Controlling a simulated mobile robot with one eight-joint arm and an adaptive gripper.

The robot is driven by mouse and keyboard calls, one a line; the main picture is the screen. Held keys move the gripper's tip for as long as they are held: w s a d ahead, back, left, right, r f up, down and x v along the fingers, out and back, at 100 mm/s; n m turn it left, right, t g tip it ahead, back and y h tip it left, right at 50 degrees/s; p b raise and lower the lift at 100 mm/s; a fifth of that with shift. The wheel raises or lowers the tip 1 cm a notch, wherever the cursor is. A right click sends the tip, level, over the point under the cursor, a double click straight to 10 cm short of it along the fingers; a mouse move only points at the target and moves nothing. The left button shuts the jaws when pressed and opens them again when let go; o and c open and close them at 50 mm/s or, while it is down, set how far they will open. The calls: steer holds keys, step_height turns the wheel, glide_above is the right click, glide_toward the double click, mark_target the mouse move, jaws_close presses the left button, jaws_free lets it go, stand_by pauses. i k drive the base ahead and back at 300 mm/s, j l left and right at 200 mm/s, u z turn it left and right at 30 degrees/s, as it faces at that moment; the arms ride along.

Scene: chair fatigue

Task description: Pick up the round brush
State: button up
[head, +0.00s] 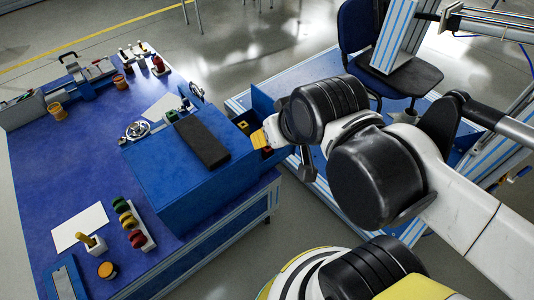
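I cannot make out for sure which item is the round brush. One candidate is a small round orange-topped item (106,270) at the table's near left. A white holder (97,247) with an upright yellow handle stands close to it. A rack of green, yellow and red round pieces (130,222) stands just right of that. My gripper (306,168) shows only as a dark part below my wrist, right of the blue box and well away from these items. Its fingertips are not clear, so open or shut cannot be told.
The blue table (60,185) carries a blue box (185,165) with a dark pad (202,142) on top. White paper (80,227) lies at the left. Tools and cups line the far edge. A blue chair (400,80) stands at the right. The table's left middle is clear.

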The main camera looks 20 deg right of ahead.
mark_target(79, 236)
steer(key=u, duration=1.65)
